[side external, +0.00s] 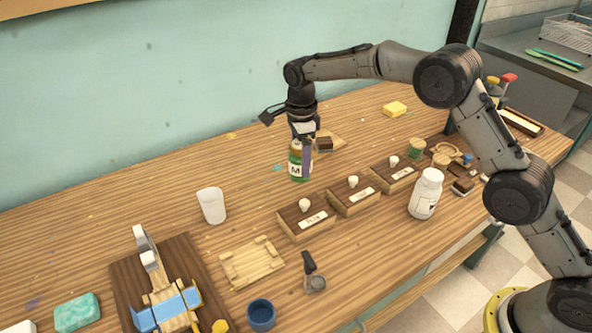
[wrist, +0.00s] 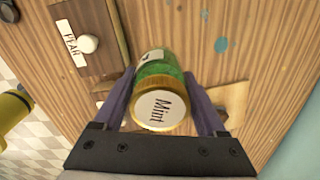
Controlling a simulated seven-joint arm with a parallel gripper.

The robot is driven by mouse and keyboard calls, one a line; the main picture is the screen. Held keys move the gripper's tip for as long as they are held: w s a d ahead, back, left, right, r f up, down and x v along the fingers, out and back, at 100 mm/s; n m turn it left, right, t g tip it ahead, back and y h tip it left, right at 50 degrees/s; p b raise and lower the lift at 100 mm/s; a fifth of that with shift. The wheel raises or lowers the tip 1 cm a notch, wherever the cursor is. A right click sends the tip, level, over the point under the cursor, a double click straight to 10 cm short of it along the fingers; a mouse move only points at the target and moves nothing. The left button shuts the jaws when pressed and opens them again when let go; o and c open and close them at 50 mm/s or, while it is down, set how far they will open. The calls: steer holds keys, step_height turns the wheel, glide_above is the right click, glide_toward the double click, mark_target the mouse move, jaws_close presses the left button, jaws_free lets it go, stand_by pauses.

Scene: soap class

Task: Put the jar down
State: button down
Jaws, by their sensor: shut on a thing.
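The jar (side external: 299,169) is green with a white label marked M and stands upright in my gripper (side external: 302,145). In the wrist view the jar (wrist: 158,68) shows a gold-rimmed lid reading "Mint", between my two purple fingers (wrist: 160,105). The fingers are shut on it from both sides. The jar's base is at or just above the wooden table (side external: 350,120); I cannot tell whether it touches.
Three labelled wooden boxes with white knobs (side external: 305,205) stand in front of the jar. A white cup (side external: 212,205) is to the left, a white bottle (side external: 425,194) to the right. A small wooden piece (side external: 326,143) lies close behind. Bare table lies left of the jar.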

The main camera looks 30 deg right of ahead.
mark_target(296, 141)
steer(key=shift+w+a+f, duration=0.2)
steer(key=shift+w+f, duration=0.6)
steer(key=shift+f, duration=1.55)
steer(key=shift+f, duration=0.15)
jaws_free()
steer(key=shift+f, duration=0.1)
step_height(296, 141, up, 12)
steer(key=shift+r, duration=0.2)
steer(key=shift+s+r, duration=0.1)
steer(key=shift+r, duration=0.05)
